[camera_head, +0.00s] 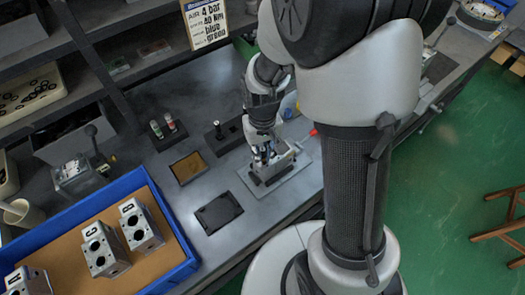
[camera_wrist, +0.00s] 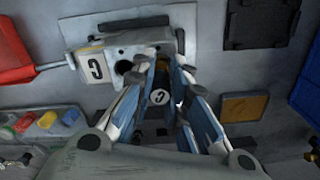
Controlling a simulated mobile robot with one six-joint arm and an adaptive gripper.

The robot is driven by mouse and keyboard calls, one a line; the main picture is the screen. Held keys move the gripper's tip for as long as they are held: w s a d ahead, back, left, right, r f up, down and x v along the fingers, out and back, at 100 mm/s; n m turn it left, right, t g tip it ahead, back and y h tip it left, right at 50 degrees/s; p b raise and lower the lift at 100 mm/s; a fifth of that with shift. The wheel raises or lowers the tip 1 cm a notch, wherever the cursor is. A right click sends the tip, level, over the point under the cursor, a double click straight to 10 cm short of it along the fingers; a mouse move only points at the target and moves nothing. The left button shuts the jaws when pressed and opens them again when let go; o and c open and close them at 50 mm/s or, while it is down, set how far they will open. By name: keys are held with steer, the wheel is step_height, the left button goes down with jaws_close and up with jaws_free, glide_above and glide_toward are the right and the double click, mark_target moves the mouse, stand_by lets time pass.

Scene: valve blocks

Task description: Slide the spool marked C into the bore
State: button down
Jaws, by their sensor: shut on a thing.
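My gripper (camera_wrist: 160,88) is shut on the spool marked C (camera_wrist: 159,97), whose marked end faces the wrist camera. The spool lies between the blue-and-white fingers, close to the block. Its far end is hidden by the fingers, so I cannot tell whether it is in a bore. In the head view my gripper (camera_head: 264,156) is over the fixture.
A blue tray (camera_head: 165,205) with several lettered blocks stands at the front left. A spool rack (camera_head: 165,138), a brown-topped pad (camera_head: 188,168) and a black pad (camera_head: 219,212) lie left of the fixture.

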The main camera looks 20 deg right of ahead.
steer(key=shift+f+b, duration=0.4)
steer(key=shift+f, duration=0.2)
steer(key=c, duration=1.5)
jaws_free()
step_height(320, 180, up, 12)
steer(key=shift+r, duration=0.1)
steer(key=shift+r, duration=0.15)
steer(key=s+r+t, duration=0.1)
steer(key=s+r, duration=0.2)
steer(key=s, duration=0.2)
steer(key=s+r+t, duration=0.2)
steer(key=s+r, duration=0.1)
steer(key=s, duration=0.2)
steer(key=s+r+t, duration=0.1)
steer(key=s+r, duration=0.3)
steer(key=s, duration=0.1)
steer(key=shift+t, duration=0.3)
